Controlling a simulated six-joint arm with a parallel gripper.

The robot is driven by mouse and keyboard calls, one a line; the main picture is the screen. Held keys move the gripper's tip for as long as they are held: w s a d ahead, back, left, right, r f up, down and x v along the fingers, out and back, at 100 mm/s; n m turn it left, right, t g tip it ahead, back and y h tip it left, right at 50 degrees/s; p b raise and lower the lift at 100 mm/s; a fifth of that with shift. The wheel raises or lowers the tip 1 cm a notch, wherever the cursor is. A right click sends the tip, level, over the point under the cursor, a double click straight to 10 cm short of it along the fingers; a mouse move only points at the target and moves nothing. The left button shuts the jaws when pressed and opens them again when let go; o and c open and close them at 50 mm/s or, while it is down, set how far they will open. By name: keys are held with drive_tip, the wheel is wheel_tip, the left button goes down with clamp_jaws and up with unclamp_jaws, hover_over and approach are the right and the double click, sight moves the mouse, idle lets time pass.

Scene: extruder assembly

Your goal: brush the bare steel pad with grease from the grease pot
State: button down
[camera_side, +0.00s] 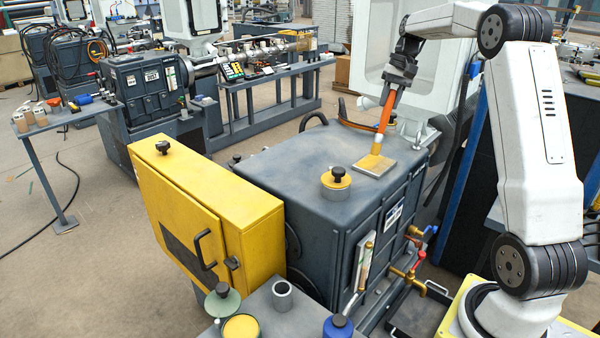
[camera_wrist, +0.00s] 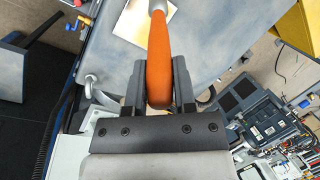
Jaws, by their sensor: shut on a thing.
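My gripper (camera_side: 393,84) is shut on the orange handle of a brush (camera_side: 384,121), above the dark grey gearbox housing. The wrist view shows the handle (camera_wrist: 160,60) between the two dark fingers of the gripper (camera_wrist: 160,82). The brush slants down, with its yellowish bristles at the square steel pad (camera_side: 396,166) on the housing top. The bristles appear to touch the pad. Part of the pad (camera_wrist: 185,18) shows at the top of the wrist view, where the bristles are out of frame. The grease pot (camera_side: 241,328), open with yellow grease, stands at the bottom of the side view.
A black-knobbed yellow cap (camera_side: 336,181) sits on the housing (camera_side: 290,165) near the pad. A yellow cabinet (camera_side: 190,210) adjoins it at left. A green lid with a knob (camera_side: 222,299), a grey cup (camera_side: 282,294) and a blue container (camera_side: 338,326) are near the pot.

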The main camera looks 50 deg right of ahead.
sight(388, 112)
drive_tip(key=shift+f, duration=2.65)
drive_tip(key=shift+d, duration=0.15)
drive_tip(key=shift+d+r, duration=0.1)
drive_tip(key=shift+d, duration=1.65)
drive_tip(key=shift+d, duration=1.8)
drive_tip(key=shift+d, duration=1.65)
drive_tip(key=shift+a+f, duration=0.1)
drive_tip(key=shift+f, duration=0.1)
